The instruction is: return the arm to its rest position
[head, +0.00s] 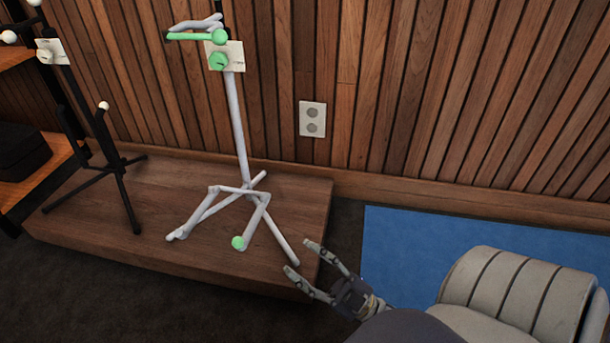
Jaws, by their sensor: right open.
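My right gripper (298,257) is open and empty in the lower middle of the head view. Its two fingers point up and left, towards the front right corner of a low wooden platform. The fingertips appear close to a foot of a white stand (238,130) with green parts, with no clear contact visible. The stand is upright on the platform. My right arm comes in from the lower right. My left gripper is not in view.
The low wooden platform (100,222) also bears a black stand (120,180) on the left. A slatted wood wall (430,90) with a wall socket (312,119) stands behind. A blue mat (410,240) lies at the right. A black case (20,150) sits on a shelf at far left.

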